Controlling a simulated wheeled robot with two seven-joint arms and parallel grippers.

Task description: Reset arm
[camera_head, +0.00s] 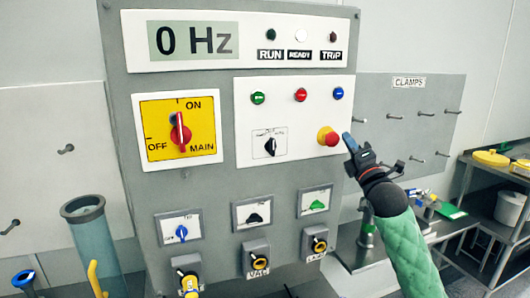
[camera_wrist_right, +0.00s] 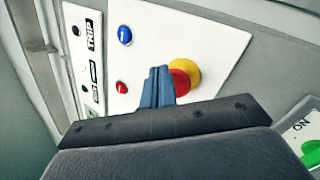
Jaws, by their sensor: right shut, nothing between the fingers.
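My right gripper (camera_head: 349,142) is shut and empty, its blue fingertips together just right of the red mushroom button (camera_head: 332,139) on its yellow base. In the right wrist view the closed fingers (camera_wrist_right: 157,88) stand in front of the white panel and partly cover the red button (camera_wrist_right: 180,82). I cannot tell whether the fingertips touch the button. My right arm, in a green sleeve, comes up from the lower right. My left gripper is not in view.
The grey control cabinet (camera_head: 228,185) fills the middle, with a 0 Hz display (camera_head: 193,40) and a red main switch (camera_head: 180,133) on yellow. A pegged clamps board (camera_head: 385,103) is behind my gripper. A shelf (camera_head: 491,166) stands at right, a clear cylinder (camera_head: 92,245) at left.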

